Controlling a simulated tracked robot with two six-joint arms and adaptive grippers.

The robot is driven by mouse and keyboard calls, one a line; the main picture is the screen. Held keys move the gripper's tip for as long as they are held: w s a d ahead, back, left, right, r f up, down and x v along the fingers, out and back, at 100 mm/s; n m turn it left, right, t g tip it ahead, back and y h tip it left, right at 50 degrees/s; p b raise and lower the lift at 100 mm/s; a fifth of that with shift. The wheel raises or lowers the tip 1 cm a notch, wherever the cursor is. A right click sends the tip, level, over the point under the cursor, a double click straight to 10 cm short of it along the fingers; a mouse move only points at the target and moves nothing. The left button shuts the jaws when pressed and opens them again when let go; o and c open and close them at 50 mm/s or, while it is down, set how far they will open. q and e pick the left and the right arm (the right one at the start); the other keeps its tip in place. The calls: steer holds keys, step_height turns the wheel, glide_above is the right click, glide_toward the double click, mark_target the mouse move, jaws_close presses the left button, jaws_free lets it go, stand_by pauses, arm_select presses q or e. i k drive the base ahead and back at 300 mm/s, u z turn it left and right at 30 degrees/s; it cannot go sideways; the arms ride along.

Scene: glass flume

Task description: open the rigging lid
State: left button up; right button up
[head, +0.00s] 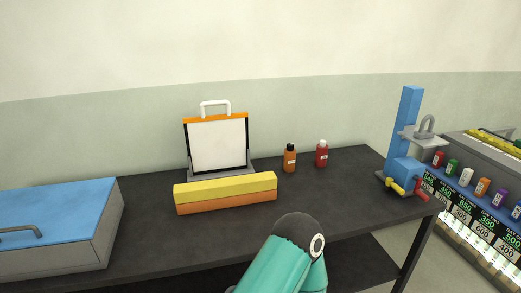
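A grey box (85,258) with a flat blue lid (65,205) stands at the left end of the dark table, cut off by the picture's left edge. The lid lies shut. A grey bar handle (20,230) sits on it near its front. No label is readable, so I cannot confirm that this is the rigging lid. A case with a white panel (217,146), orange top edge and white handle stands upright at the table's back. Neither gripper is in view; only a teal link of my arm shows at the bottom middle, apart from the box.
A yellow and orange block (226,193) lies before the case. An orange bottle (290,159) and a red bottle (322,154) stand right of it. A blue stand (405,130) is at the table's right end, beside a rack of coloured items (467,178). Front middle tabletop is clear.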

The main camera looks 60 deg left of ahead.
mark_target(46, 215)
steer(key=z, duration=0.4)
steer(key=i, duration=0.2)
steer(key=u, duration=2.65)
steer(key=i, duration=0.15)
steer(key=u, duration=1.65)
steer(key=k, duration=0.3)
steer(key=u, duration=0.5)
steer(key=i, duration=1.4)
steer(key=z, duration=0.45)
